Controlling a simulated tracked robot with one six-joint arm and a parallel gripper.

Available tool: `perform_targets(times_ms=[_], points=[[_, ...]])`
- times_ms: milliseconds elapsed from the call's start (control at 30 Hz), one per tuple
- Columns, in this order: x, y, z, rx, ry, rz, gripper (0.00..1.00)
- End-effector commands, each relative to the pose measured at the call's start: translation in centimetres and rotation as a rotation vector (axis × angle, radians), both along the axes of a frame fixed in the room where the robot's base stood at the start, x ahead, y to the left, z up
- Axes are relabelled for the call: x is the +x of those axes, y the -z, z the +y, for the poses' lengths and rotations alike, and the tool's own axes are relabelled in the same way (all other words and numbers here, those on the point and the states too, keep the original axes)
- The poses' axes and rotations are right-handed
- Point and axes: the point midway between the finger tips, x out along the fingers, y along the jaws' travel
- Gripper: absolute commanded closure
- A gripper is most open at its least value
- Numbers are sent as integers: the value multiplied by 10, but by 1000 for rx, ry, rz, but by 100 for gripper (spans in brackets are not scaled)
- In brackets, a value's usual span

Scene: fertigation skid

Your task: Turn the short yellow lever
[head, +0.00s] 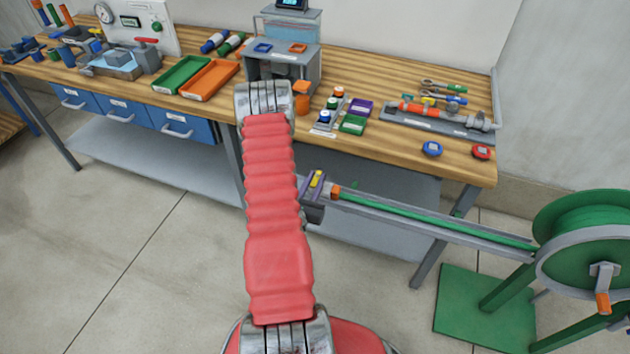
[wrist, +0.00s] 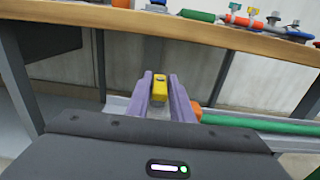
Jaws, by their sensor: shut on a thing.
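The short yellow lever (head: 316,179) shows as a small yellow block at the left end of the green hose's rail, in front of the bench. It also shows in the wrist view (wrist: 159,86). My gripper (head: 313,183) is there, seen in the wrist view (wrist: 161,78) with its two purple fingers on either side of the lever. The fingers are shut on it. The lever's base and pivot are hidden between the fingers. An orange fitting (head: 335,192) sits just to the right of the fingers.
The green hose (head: 430,222) runs along a grey rail to the reel (head: 590,240) at right. The wooden bench (head: 400,155) stands behind, with a pipe board (head: 440,121) and small blocks on top. The floor at left is clear.

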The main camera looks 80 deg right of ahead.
Motion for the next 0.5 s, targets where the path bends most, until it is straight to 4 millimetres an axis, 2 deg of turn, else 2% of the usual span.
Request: perform_targets(times_ms=[167,200,367,500], points=[[1,-1,0,-2,-1,-1,100],[1,-1,0,-2,-1,0,78],[1,0,0,-1,0,0,66],[1,0,0,-1,0,0,66]])
